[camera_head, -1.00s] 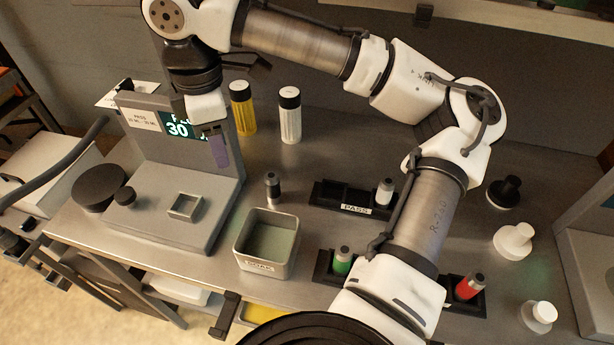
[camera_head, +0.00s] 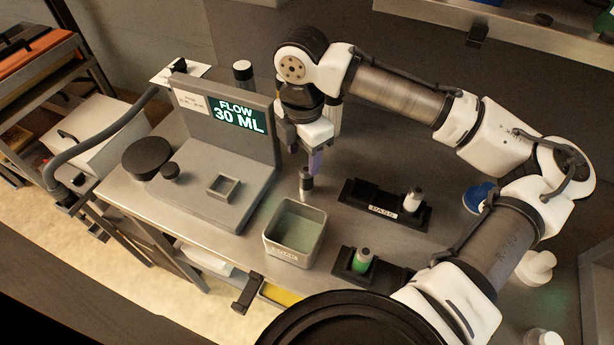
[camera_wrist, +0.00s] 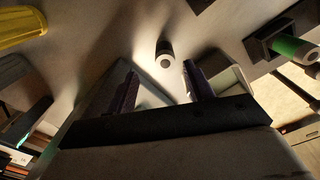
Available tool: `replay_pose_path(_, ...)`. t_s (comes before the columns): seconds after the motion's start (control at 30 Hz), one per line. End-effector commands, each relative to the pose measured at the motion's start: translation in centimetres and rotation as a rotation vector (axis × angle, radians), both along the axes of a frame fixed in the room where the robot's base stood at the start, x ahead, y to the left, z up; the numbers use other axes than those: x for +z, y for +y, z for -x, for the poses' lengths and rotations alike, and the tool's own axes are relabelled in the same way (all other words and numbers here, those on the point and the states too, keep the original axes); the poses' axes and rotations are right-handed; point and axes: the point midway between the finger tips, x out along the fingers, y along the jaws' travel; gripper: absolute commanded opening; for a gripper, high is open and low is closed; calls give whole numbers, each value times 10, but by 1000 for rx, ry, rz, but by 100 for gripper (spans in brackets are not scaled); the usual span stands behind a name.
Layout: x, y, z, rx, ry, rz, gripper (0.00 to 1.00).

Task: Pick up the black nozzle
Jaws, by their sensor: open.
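The black nozzle (camera_head: 306,182), a small dark cylinder with a silver-grey band, stands upright on the metal bench between the flow station and the PASS rack. My gripper (camera_head: 305,152) is open and empty just above and behind it in the head view, with purple fingers pointing down. In the wrist view, the nozzle (camera_wrist: 165,56) shows beyond the tips of my gripper (camera_wrist: 161,78), roughly centred between the two dark fingers. I see no contact between the fingers and the nozzle.
A square grey-green bin (camera_head: 293,246) stands just in front of the nozzle. The PASS rack (camera_head: 372,203) holds a white-labelled vial at right. A rack with a green vial (camera_head: 362,262) is nearer. The flow station (camera_head: 235,135) reads 30 ML at left.

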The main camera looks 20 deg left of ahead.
Motion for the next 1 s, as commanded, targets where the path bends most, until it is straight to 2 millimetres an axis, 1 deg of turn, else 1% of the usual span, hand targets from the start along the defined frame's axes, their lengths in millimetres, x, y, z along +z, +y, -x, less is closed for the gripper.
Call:
replay_pose_path(0.23,-16,-4,2,-1,2,3,52)
replay_pose_path(0.43,-44,-7,4,0,2,1,52)
replay_pose_path(0.53,-54,-7,4,-1,1,0,52)
replay_pose_path(0.63,-58,-7,3,-1,0,0,52)
replay_pose_path(0.8,-59,-7,3,-1,0,0,52)
replay_pose_path(0.87,-58,-7,3,-1,0,0,46)
replay_pose_path(1.0,-58,-7,3,-1,0,0,27)
